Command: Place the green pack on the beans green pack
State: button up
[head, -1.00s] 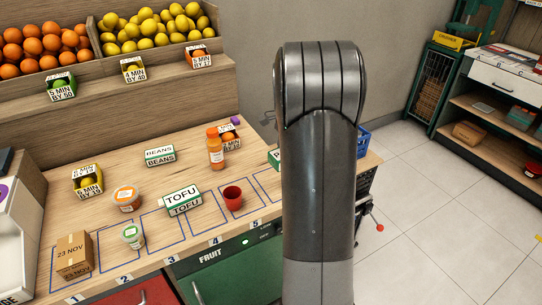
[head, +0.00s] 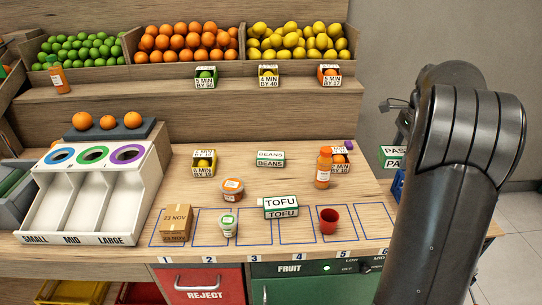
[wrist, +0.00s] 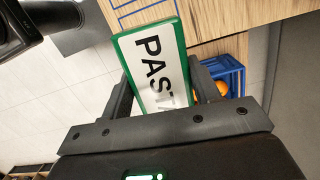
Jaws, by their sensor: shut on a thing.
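The green pack, a green-edged white box reading PASTA (wrist: 152,62), is between the two dark fingers of my gripper (wrist: 160,88) in the wrist view. My gripper is shut on it. In the head view the pasta pack (head: 392,157) shows off the table's right edge, partly hidden by my arm. The beans green pack (head: 270,159), a white and green box reading BEANS, lies on the wooden table toward the back middle, well left of my gripper. Its top is clear.
An orange bottle (head: 323,168) and a lemon-label carton (head: 203,163) stand either side of the beans pack. A tofu pack (head: 281,208), red cup (head: 329,220), orange-lidded tub (head: 232,190) and brown box (head: 176,222) are nearer. A blue crate (wrist: 228,75) is beside the table.

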jog(key=w+a+m, duration=0.2)
jog(key=w+a, duration=0.2)
jog(key=w, duration=0.3)
jog(key=w+a+m, duration=0.2)
jog(key=w+a, duration=0.2)
jog(key=w, duration=0.3)
jog(key=m+t, duration=0.1)
jog(key=m, duration=0.3)
send_over(277, 154)
jog(key=f, duration=1.3)
jog(key=shift+s+d, duration=0.15)
jog(key=shift+d, duration=0.05)
jog(key=shift+f, duration=1.9)
jog(key=shift+f, duration=0.15)
jog(key=o, duration=1.1)
